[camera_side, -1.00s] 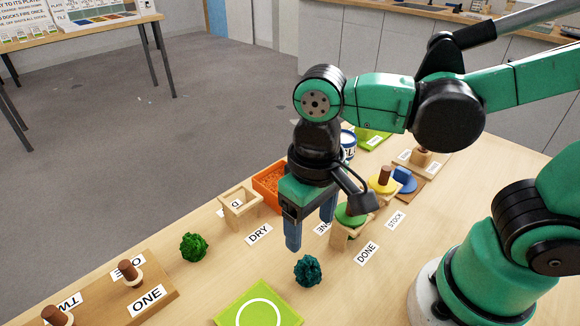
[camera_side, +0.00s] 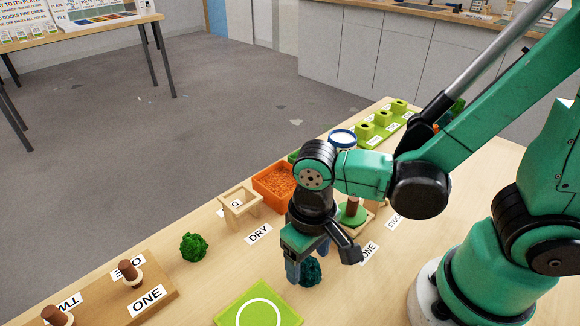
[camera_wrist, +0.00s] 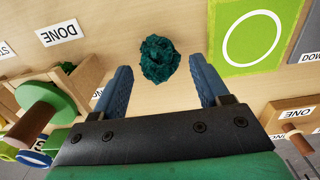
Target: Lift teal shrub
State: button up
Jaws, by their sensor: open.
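The teal shrub (camera_side: 311,271) is a small, dark, bumpy clump on the wooden table. In the side view my gripper (camera_side: 307,262) is low over the table beside it, and a blue finger partly covers the shrub. In the wrist view the shrub (camera_wrist: 159,60) lies just beyond the fingertips, roughly midway between them. The two blue fingers of my gripper (camera_wrist: 160,82) are spread apart with nothing between them. I cannot tell whether a fingertip touches the shrub.
A green mat with a white ring (camera_side: 259,305) lies close to the shrub. A bright green shrub (camera_side: 193,247) sits farther left. A wooden frame (camera_side: 240,206), an orange bin (camera_side: 273,186) and a stand with a green disc (camera_side: 352,212) stand behind. Bare table separates the two shrubs.

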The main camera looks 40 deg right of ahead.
aim_at(308, 259)
jog(key=c, duration=0.8)
jog(key=shift+c, duration=0.2)
jog(key=shift+r, duration=0.15)
jog(key=shift+r, duration=2.6)
